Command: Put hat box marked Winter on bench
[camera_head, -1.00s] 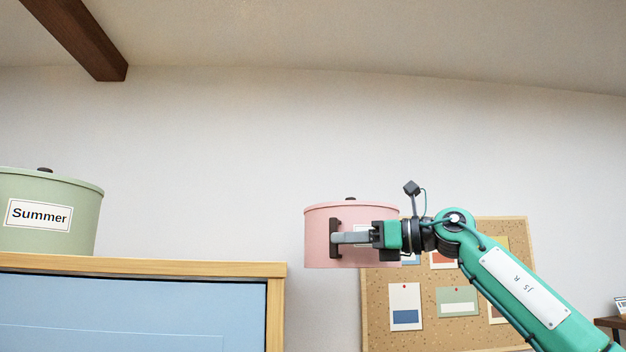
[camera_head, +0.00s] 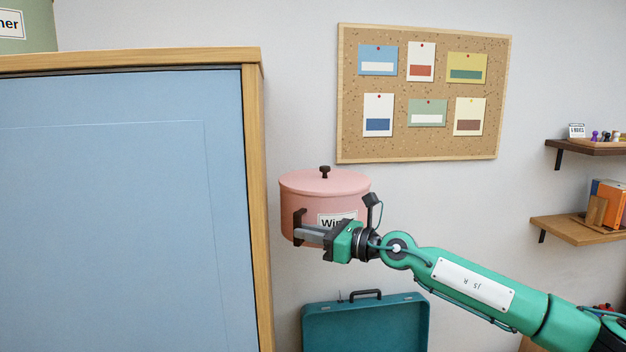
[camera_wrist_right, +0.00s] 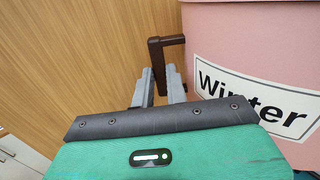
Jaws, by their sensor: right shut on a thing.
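The pink hat box (camera_head: 335,187) has a dark lid knob and a label partly covered by my arm in the head view. In the right wrist view the hat box (camera_wrist_right: 235,50) shows its label, "Winter". My right gripper (camera_head: 301,233) is shut on the hat box's dark side handle (camera_wrist_right: 166,62) and holds the box in the air, upright, to the right of the cabinet. A green box (camera_head: 28,25) stands on the cabinet top, cut off by the frame. My left gripper is not in view. No bench can be made out.
The blue-fronted wooden cabinet (camera_head: 257,180) rises close to the left of the held box. An open teal case (camera_head: 365,325) is below it. A cork board (camera_head: 425,145) hangs behind, and shelves (camera_head: 575,230) are on the right wall.

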